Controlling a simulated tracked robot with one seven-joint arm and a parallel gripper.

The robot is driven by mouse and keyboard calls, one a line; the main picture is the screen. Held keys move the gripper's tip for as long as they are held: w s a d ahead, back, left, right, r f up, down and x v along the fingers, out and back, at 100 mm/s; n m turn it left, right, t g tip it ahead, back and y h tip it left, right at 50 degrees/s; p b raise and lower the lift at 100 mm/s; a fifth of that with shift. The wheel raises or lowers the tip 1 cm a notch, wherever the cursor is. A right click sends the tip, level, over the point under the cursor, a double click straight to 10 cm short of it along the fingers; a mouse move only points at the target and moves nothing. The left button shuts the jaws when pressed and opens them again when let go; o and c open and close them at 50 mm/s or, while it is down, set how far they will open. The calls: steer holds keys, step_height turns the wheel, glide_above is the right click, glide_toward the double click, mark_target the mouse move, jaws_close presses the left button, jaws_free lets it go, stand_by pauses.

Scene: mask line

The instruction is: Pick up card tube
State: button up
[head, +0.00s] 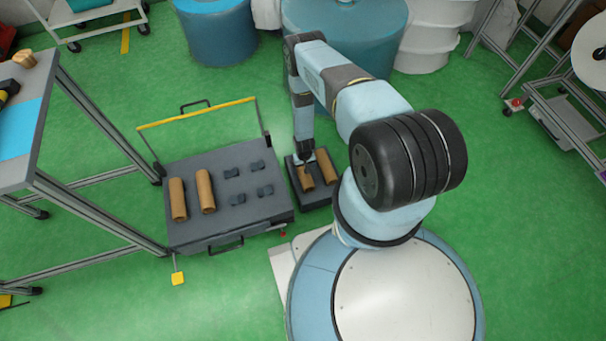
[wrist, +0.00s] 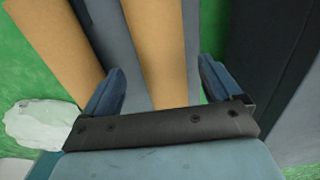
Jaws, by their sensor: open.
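Two brown card tubes lie side by side in a small dark tray (head: 316,203), the left one (head: 308,182) and the right one (head: 327,168). My gripper (head: 307,162) is low over the left tube and hides its far end. In the wrist view my gripper (wrist: 162,70) is open, with one finger on each side of a card tube (wrist: 153,45). I cannot tell whether the fingers touch it. Another card tube (wrist: 62,42) lies to the left, outside the fingers. Two more card tubes, one (head: 178,200) and another (head: 205,191), lie on the grey cart.
The grey cart (head: 228,218) with a yellow-topped handle (head: 196,113) stands left of the tray and holds several small dark blocks (head: 232,173). A workbench (head: 28,150) stands at far left. Large blue drums (head: 218,32) stand behind.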

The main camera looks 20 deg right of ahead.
steer(key=shift+s+a+f, duration=0.1)
steer(key=shift+s+f, duration=0.05)
steer(key=shift+f, duration=0.95)
steer(key=shift+s+a+f, duration=0.1)
steer(key=shift+f, duration=0.95)
steer(key=c, duration=1.1)
steer(key=shift+r, duration=0.15)
